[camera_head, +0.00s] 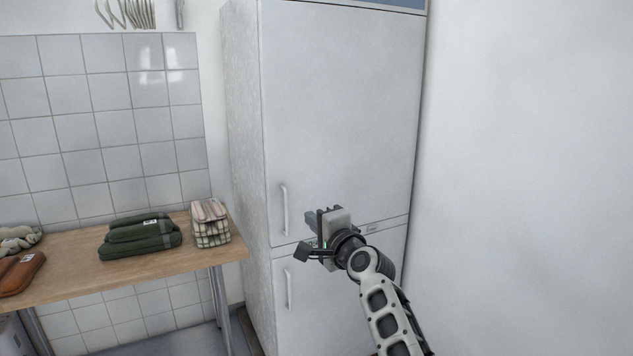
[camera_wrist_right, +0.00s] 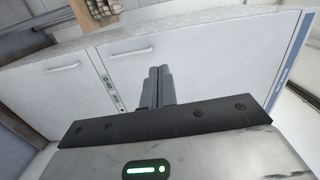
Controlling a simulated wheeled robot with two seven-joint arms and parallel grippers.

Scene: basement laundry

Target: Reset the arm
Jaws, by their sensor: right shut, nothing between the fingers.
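My right gripper (camera_head: 311,221) is raised in front of the white fridge (camera_head: 335,110), near the seam between its upper and lower doors. Its fingers point left and away from me in the head view. In the right wrist view the two grey fingers (camera_wrist_right: 159,87) are together with nothing between them, and the fridge doors (camera_wrist_right: 195,55) show beyond them. I cannot tell whether the fingers touch the fridge. My left gripper is not in view.
A wooden table (camera_head: 180,262) at left holds folded green cloths (camera_head: 140,237), a checked bag (camera_head: 210,224), a brown case (camera_head: 20,272) and a beige plush-like item (camera_head: 18,240). Fridge handles (camera_head: 284,208) stick out beside my right gripper. A bare white wall (camera_head: 530,150) stands at right.

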